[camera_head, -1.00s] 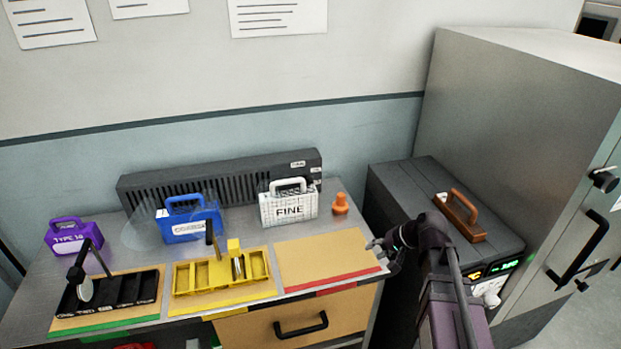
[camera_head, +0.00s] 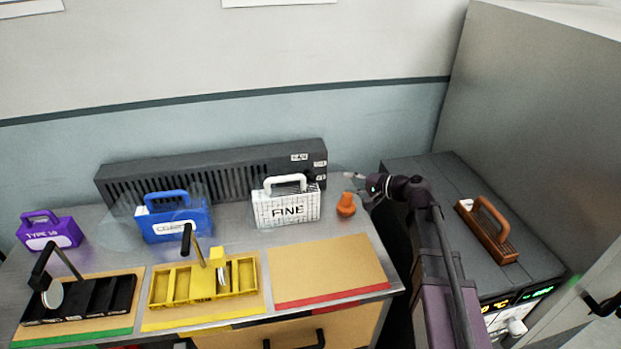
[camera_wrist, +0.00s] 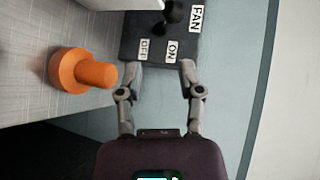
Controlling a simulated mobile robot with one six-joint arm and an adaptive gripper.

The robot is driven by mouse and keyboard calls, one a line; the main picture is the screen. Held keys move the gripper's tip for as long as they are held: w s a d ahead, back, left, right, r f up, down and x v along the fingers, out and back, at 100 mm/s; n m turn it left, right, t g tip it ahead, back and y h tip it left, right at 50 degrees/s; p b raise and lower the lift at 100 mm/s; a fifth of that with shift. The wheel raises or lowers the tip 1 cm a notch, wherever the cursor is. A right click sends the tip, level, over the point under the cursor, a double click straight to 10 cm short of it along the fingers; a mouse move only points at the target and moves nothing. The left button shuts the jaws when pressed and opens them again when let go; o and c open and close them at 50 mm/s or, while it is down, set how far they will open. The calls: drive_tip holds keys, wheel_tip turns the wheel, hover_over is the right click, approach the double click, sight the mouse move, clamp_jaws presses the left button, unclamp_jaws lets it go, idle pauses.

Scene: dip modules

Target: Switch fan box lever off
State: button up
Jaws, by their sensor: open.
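The fan box (camera_head: 220,172) is a long dark grey slatted unit at the back of the table against the wall. Its right end carries white labels. In the wrist view the end of the fan box (camera_wrist: 155,30) shows labels FAN, ON and OFF, with a black lever knob (camera_wrist: 174,12) near the top of the frame. My gripper (camera_wrist: 160,68) is open and empty, its fingertips just short of the ON and OFF labels, with the lever beyond them. In the head view my gripper (camera_head: 355,186) is right of the box's end. Exact lever position is hard to tell.
An orange knob-shaped piece (camera_head: 346,205) stands on the table close to my gripper, also at left in the wrist view (camera_wrist: 80,70). The white FINE case (camera_head: 287,212) stands in front of the box's right end. A dark cabinet (camera_head: 450,185) with a brown handle is at right.

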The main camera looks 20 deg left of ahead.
sight(310, 180)
drive_tip(key=shift+a+f, duration=0.1)
drive_tip(key=shift+a, duration=0.1)
drive_tip(key=b+x, duration=0.4)
drive_tip(key=x, duration=0.9)
drive_tip(key=shift+a, duration=0.25)
